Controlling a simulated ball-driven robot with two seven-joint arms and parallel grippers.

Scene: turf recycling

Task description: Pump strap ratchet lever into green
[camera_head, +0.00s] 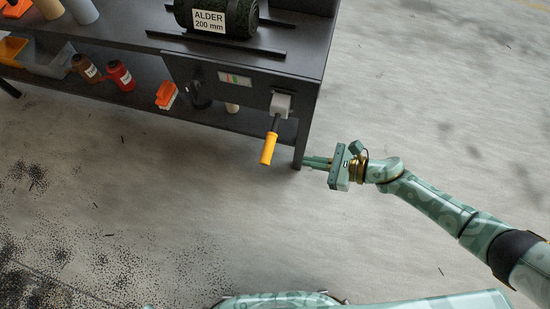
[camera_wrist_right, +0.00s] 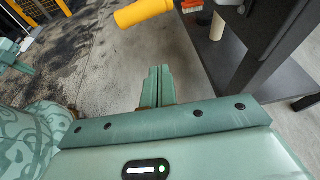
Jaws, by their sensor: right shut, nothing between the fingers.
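The ratchet lever (camera_head: 269,148) has a yellow grip on a dark shaft and hangs down from a grey ratchet housing (camera_head: 281,104) on the bench front. A small gauge with a green zone (camera_head: 235,79) sits left of the housing. My right gripper (camera_head: 306,162) is shut and empty, to the right of the yellow grip and apart from it. In the right wrist view its closed fingers (camera_wrist_right: 158,87) point toward the floor gap, with the yellow grip (camera_wrist_right: 143,12) above them.
A dark bench (camera_head: 300,62) carries a turf roll labelled ALDER 200 mm (camera_head: 212,15). A bench leg (camera_head: 301,140) stands close to my right fingertips. The floor in front is open.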

